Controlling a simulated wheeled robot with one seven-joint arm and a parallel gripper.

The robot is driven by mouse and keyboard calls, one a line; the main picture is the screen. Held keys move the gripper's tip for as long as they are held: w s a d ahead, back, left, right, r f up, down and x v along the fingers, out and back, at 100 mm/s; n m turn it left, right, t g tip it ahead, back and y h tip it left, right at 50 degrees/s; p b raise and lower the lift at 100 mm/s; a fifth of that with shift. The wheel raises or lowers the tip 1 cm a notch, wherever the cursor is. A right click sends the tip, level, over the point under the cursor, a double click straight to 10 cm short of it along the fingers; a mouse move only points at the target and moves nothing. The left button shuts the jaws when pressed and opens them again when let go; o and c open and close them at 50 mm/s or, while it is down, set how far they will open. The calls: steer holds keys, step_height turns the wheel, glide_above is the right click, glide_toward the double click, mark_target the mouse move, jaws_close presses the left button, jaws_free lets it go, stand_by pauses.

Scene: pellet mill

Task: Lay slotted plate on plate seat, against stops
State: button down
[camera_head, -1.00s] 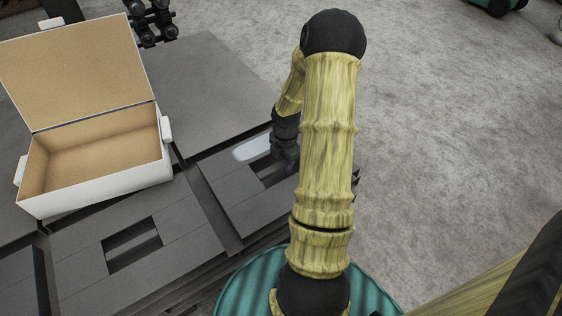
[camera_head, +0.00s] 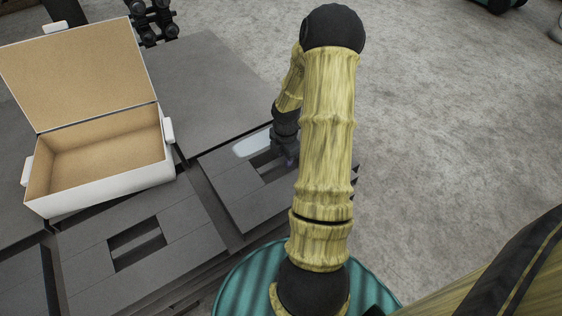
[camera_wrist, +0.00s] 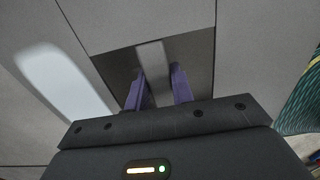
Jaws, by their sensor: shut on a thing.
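A grey panel (camera_head: 225,184) with a rectangular dark opening lies in the middle of the head view and looks like the slotted plate. In the wrist view, a narrow grey bar (camera_wrist: 152,62) crosses the dark opening. My gripper (camera_wrist: 160,88) has its purple fingers on both sides of this bar, shut on it, with the tips reaching down into the opening. In the head view, my gripper (camera_head: 289,158) is partly covered by my arm. The panel's right side is hidden behind the arm. I cannot make out the stops or tell the seat's edges apart.
An open white box (camera_head: 98,190) with a tan inside stands at the left. A similar grey panel (camera_head: 85,265) with an opening lies at the front left. A pale rounded patch (camera_wrist: 60,82) lies left of the fingers. Bare grey floor (camera_head: 440,130) is at the right.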

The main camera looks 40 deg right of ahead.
steer(key=shift+w+r+p, duration=0.1)
steer(key=shift+r+p, duration=1.85)
steer(key=shift+p, duration=0.2)
